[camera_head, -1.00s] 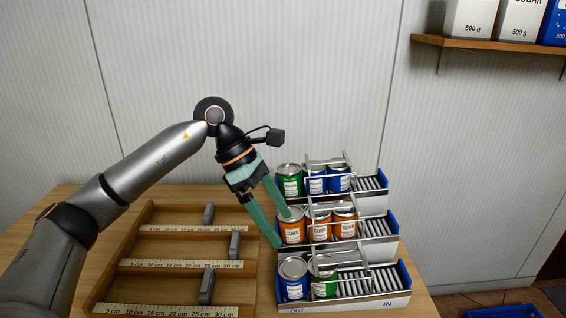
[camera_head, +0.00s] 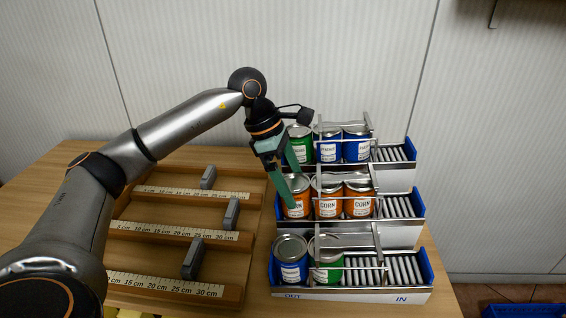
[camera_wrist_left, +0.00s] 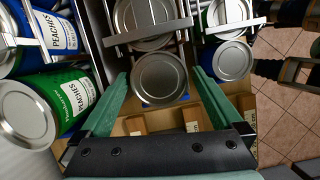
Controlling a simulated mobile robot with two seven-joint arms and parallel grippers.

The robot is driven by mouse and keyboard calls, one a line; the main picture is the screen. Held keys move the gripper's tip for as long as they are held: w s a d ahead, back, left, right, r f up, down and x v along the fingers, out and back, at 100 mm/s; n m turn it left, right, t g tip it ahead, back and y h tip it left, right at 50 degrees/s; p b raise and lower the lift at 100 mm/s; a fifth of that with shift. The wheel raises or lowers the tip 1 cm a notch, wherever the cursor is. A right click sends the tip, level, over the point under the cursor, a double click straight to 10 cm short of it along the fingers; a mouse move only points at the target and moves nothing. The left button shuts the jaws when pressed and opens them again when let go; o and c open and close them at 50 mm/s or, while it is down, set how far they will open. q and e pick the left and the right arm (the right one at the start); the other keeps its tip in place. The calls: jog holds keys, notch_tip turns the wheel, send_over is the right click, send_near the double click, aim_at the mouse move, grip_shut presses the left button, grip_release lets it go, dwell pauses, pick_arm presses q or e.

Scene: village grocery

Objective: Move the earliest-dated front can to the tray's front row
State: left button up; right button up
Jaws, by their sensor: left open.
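Three orange corn cans stand in the middle tier of the can rack (camera_head: 365,296). The front corn can (camera_head: 296,203) is at the left, out end. My left gripper (camera_head: 292,182) is open, its green fingers at this can. In the left wrist view, a silver lid (camera_wrist_left: 158,80) sits between the spread fingers. The bottom tier holds a blue can (camera_head: 290,262) in front and a green can (camera_head: 327,262) behind. The top tier has a green front can (camera_head: 300,147) and blue cans. Dates are too small to read. The wooden tray (camera_head: 258,215) lies left of the rack.
The tray has three ruler-edged rows, each with a grey block (camera_head: 193,258) and no cans visible. Metal rails (camera_head: 345,198) cross over the rack's cans. A blue crate (camera_head: 525,311) shows at the lower right. My arm covers the tray's left side.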

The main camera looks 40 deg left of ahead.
pick_arm(q)
jog(key=shift+x, duration=2.15)
pick_arm(e)
jog(key=shift+a, duration=0.1)
